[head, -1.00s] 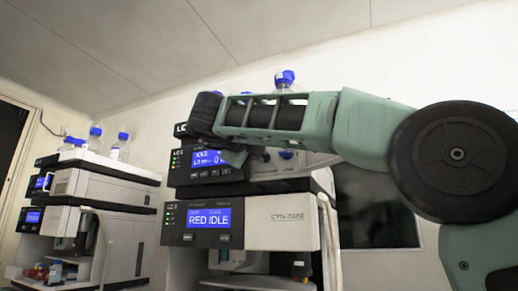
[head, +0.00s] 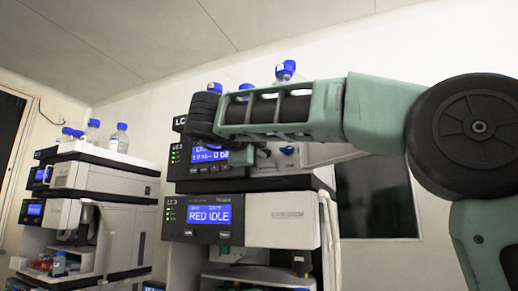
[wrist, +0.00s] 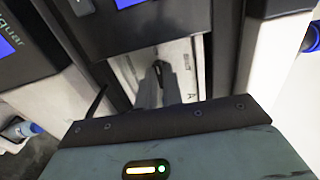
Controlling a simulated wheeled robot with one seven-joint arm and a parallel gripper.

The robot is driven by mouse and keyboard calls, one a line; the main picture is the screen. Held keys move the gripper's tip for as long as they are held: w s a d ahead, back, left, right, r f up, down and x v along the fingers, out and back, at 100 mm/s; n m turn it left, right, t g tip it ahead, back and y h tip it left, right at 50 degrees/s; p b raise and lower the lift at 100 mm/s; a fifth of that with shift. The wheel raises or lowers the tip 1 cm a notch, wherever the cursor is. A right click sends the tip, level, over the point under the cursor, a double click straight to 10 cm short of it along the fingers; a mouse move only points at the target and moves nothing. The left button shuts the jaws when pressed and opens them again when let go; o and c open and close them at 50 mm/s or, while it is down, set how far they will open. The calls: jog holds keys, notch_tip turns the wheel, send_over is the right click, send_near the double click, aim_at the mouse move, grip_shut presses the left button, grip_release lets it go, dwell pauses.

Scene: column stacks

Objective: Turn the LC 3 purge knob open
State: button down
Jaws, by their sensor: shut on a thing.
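The LC 3 stack stands at centre in the head view, with a lit upper pump display (head: 209,150) and a lower module display (head: 210,214) reading RED IDLE. My gripper (head: 264,156) is at the upper module's front, right of its display, largely hidden by my own wrist. In the wrist view my gripper (wrist: 160,72) has its fingers close together on a small dark piece, seemingly the purge knob (wrist: 159,67), in front of a pale panel. The knob's angle cannot be made out. A blue cap or knob (head: 288,150) shows just right of my gripper.
Blue-capped bottles (head: 286,70) stand on top of the stack, close behind my arm. A second instrument stack (head: 85,200) stands at left, with bottles on top. A dark panel (head: 376,197) is on the wall at right.

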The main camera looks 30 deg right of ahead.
dwell(0.3)
jog(key=c, duration=1.5)
grip_release()
jog(key=shift+c, duration=0.2)
jog(key=shift+a, duration=0.1)
jog(key=b+v, duration=0.2)
jog(key=v, duration=1.5)
jog(key=shift+a, duration=0.15)
